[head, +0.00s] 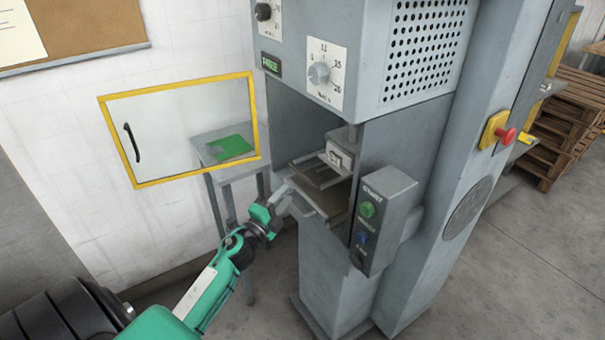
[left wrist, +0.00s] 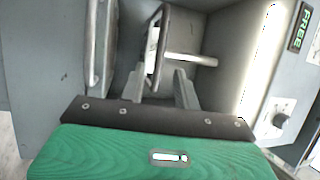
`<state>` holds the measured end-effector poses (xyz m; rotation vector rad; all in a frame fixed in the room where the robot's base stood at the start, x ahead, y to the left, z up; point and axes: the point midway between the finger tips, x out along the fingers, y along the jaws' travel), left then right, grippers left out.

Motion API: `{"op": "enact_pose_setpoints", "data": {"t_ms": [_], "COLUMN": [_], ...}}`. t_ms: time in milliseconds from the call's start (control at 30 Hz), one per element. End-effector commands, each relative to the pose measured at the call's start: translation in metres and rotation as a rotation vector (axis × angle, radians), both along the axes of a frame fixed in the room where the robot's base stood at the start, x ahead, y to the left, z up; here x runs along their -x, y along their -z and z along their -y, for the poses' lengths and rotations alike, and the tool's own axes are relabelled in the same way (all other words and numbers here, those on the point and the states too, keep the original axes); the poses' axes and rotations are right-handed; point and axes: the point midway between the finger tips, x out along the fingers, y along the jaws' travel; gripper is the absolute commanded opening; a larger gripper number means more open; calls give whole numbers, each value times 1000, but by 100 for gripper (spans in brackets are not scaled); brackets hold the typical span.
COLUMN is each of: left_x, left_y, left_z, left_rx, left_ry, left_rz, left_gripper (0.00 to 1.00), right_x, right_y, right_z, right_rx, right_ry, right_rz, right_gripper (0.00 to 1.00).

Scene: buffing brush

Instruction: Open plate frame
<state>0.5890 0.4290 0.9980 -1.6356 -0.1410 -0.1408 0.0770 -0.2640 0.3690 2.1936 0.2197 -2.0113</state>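The plate frame (head: 322,178) is a grey metal frame low inside the open bay of the grey machine. A light grey bar (head: 318,209) runs along its front edge. My left gripper (head: 287,189) is at the left front of the bay, close to that bar. In the left wrist view, the fingers of my left gripper (left wrist: 160,88) stand apart, with a thin metal loop (left wrist: 158,45) beyond and between them. I cannot tell whether they touch it. My right gripper is in neither view.
The yellow-framed clear door (head: 180,184) stands swung open to the left. A control box (head: 384,215) with green and blue buttons juts out at the right of the bay. A small table (head: 213,158) with a green top patch stands behind the door.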

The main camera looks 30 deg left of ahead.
Motion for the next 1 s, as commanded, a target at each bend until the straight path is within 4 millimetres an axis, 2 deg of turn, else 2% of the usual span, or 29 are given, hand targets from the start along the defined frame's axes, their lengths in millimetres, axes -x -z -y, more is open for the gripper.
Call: {"op": "enact_pose_setpoints", "data": {"t_ms": [200,500,700,1000], "left_x": [-38,-79,-93,-95], "left_y": [-10,-15,-17,-16], "left_z": [0,-1,-1,-1], "left_rx": [2,4,2,2], "left_ry": [0,0,-1,-1], "left_rz": [2,0,0,-1], "left_gripper": [32,32,32,32], "right_x": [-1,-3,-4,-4], "right_y": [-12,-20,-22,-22], "right_z": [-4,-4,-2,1], "right_rx": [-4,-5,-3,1], "right_ry": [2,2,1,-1], "right_rz": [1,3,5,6], "right_gripper": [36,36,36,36]}}
